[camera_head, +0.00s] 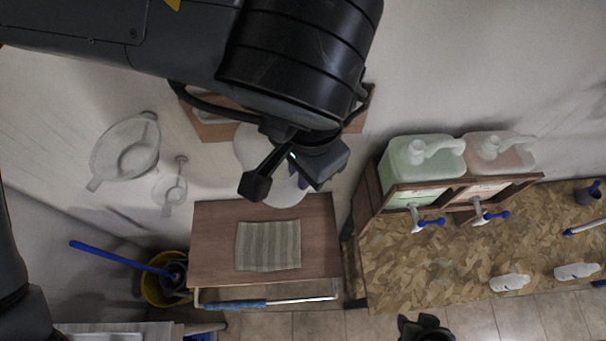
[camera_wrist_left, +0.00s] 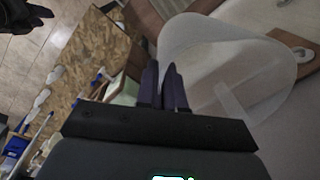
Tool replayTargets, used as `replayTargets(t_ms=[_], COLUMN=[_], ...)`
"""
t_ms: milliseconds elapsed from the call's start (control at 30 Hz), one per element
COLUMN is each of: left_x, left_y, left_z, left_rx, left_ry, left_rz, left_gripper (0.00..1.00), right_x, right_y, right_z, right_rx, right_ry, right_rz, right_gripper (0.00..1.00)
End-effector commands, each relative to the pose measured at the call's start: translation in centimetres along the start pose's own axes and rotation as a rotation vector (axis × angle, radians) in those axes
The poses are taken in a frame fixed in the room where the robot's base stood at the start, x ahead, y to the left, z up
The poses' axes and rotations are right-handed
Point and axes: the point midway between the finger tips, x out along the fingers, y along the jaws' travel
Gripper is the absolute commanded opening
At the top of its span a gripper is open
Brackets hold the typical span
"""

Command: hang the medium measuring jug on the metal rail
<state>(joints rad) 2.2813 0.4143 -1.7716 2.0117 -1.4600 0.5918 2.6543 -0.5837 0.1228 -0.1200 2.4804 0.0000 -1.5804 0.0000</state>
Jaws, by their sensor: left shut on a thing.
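A translucent white jug (camera_head: 284,193) shows behind and below my left gripper (camera_head: 309,177) in the head view, partly covered by my arm. In the left wrist view the jug (camera_wrist_left: 220,65) is large beside the fingers. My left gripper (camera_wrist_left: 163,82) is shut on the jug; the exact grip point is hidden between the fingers. A large jug (camera_head: 126,150) and a small jug (camera_head: 171,190) are at the wall on the left.
A wooden board (camera_head: 208,124) is on the wall behind my arm. Below is a brown table (camera_head: 212,235) with a striped cloth (camera_head: 268,245). A yellow bucket (camera_head: 153,289) stands left. Green (camera_head: 424,157) and pink (camera_head: 500,152) drums sit in a wooden rack at right.

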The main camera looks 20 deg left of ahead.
Motion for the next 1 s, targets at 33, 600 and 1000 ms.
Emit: replayTargets(t_ms=[33,600,1000], left_x=[-0.1,0.2,0.5], left_y=[-0.3,-3.9,-6.5], left_z=[-0.2,-2.9,-4.8], left_rx=[-0.003,-0.002,-0.002], left_ry=[-0.001,0.000,-0.001], left_rz=[0.000,0.000,0.000], left_gripper=[0.00,0.00,0.00], right_x=[-0.3,-1.6,-2.3], right_y=[0.0,0.0,0.0], right_z=[-0.1,-0.7,-0.9], right_rx=[0.000,0.005,0.004], right_ry=[0.001,0.004,0.005], right_rz=[0.000,-0.003,-0.003], right_gripper=[0.41,0.41,0.41])
